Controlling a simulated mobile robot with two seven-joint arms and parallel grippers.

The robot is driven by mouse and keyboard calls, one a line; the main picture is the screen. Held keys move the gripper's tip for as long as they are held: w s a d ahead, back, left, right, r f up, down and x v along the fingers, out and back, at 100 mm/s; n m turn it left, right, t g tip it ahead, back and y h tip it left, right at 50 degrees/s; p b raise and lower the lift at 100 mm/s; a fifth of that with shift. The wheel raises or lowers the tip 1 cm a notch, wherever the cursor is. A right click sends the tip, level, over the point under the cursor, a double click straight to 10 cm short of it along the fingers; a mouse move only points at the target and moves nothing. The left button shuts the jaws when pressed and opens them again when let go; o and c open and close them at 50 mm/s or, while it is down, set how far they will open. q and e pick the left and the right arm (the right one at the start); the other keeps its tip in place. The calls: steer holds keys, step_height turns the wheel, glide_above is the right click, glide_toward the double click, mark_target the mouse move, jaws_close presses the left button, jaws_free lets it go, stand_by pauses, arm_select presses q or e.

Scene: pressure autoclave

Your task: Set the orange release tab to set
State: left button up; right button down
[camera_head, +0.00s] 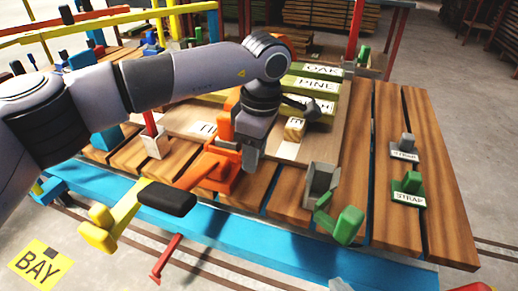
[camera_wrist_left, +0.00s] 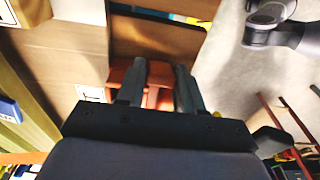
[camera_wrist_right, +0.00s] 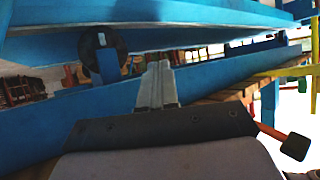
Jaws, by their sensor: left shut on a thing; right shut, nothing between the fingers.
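The orange clamp-like mechanism (camera_head: 215,172) stands at the front edge of the plank deck in the head view. My left gripper (camera_head: 250,160) points down at its right side, with its fingertips against the orange part. In the left wrist view my left gripper (camera_wrist_left: 158,88) is shut on the orange tab (camera_wrist_left: 153,98), which shows between and around the fingers. The fingers and arm hide much of the tab, and I cannot read its position. My right gripper (camera_wrist_right: 157,85) is shut and empty in the right wrist view, near blue beams.
A yellow handle with a black grip (camera_head: 165,198) sticks out in front of the deck. Green-handled clamps (camera_head: 345,222) and strap fittings (camera_head: 408,188) stand to the right. Labelled boards (camera_head: 316,86) lie behind my left gripper.

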arm_select(q)
steer(key=h, duration=0.1)
steer(key=a+h, duration=0.1)
steer(key=shift+w+a+r+g+h, duration=0.1)
steer(key=shift+w+r+g+h, duration=0.1)
steer(key=shift+g+h, duration=0.15)
steer(key=shift+a+g+h, duration=0.15)
steer(key=shift+g+h, duration=0.1)
steer(key=shift+h, duration=0.1)
arm_select(e)
steer(key=shift+s+d+f, duration=0.1)
steer(key=shift+d+f, duration=0.1)
steer(key=shift+d, duration=0.25)
steer(key=shift+a, duration=0.1)
arm_select(q)
steer(key=o, duration=1)
steer(key=shift+c, duration=0.2)
steer(key=p+v, duration=0.2)
steer(key=v, duration=0.5)
steer(key=shift+a, duration=0.2)
arm_select(e)
steer(key=shift+s+d+f+m+h, duration=0.2)
steer(key=shift+d+m+h, duration=0.1)
steer(key=shift+d, duration=0.15)
